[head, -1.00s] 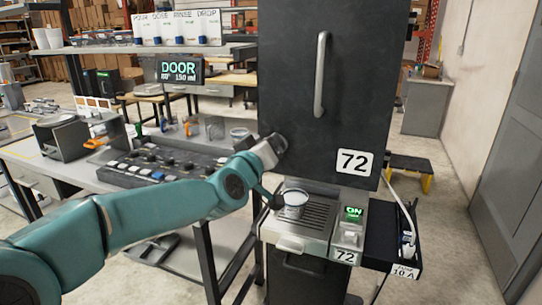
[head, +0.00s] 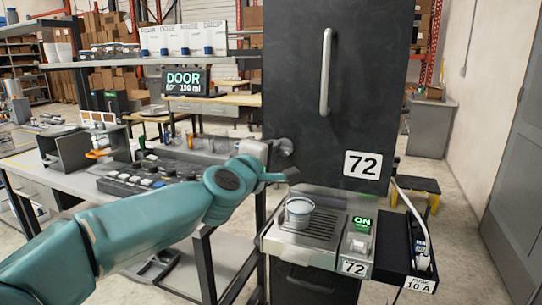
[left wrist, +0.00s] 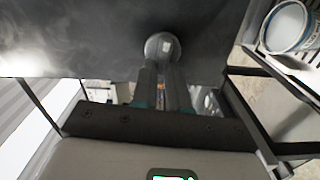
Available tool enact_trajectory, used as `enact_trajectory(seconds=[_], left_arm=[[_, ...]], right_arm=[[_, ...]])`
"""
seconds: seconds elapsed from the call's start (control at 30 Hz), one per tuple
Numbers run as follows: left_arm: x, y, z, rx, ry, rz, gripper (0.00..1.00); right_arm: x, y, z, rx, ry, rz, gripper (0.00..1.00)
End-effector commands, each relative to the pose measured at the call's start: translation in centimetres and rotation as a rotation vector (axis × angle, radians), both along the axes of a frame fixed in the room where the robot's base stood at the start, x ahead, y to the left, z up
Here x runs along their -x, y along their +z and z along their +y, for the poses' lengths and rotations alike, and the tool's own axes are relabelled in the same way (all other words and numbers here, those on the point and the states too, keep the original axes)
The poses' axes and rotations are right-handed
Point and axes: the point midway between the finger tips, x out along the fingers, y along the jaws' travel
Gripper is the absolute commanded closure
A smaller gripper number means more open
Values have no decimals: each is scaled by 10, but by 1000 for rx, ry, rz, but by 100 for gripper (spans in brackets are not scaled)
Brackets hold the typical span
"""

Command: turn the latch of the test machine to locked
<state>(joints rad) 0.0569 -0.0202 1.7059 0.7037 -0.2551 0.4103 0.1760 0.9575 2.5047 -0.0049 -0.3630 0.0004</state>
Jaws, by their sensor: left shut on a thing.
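The test machine (head: 345,100) is a tall dark cabinet with a vertical handle and the number 72. A small grey latch (head: 287,146) sits low on its front, near the left edge. My left gripper (head: 274,149) reaches it from the left and is shut on it. In the left wrist view the round end of the latch (left wrist: 162,45) shows between and beyond the fingertips of my left gripper (left wrist: 162,70). The fingers hide part of the latch, and I cannot read its exact angle. My right gripper is not in view.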

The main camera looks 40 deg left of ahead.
Motion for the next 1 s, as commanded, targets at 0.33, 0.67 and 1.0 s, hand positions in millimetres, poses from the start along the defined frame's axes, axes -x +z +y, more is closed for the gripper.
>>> enact_trajectory(seconds=[0.33,0.67,1.0], left_arm=[[0,-2,1,114,2,-29,100],[0,-2,1,133,2,-32,100],[0,-2,1,132,2,-32,61]], right_arm=[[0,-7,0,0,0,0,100],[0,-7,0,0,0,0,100],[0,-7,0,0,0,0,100]])
